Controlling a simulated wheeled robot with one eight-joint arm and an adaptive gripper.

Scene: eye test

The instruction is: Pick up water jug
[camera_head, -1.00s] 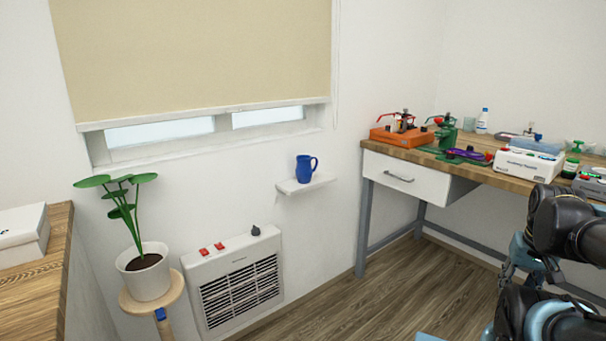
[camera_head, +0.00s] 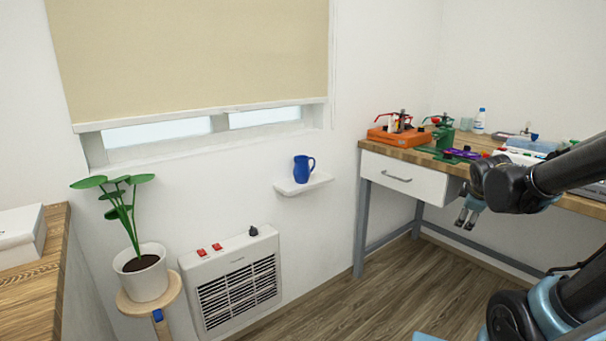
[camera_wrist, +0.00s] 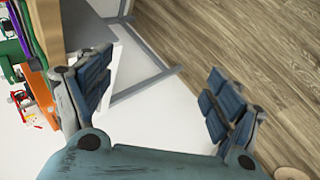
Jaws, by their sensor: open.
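A blue water jug (camera_head: 303,169) stands upright on a small white wall shelf (camera_head: 304,185), with its handle to the right. My gripper (camera_head: 467,218) is in front of the workbench drawer, well to the right of the jug and apart from it. In the wrist view my gripper (camera_wrist: 160,105) has its two fingers spread wide with nothing between them. The jug does not show in the wrist view.
A workbench (camera_head: 430,158) with an orange device (camera_head: 397,135) and several tools stands at the right. A white heater (camera_head: 233,280) and a potted plant (camera_head: 141,275) are below and left of the shelf. Open wooden floor (camera_head: 390,295) lies in front.

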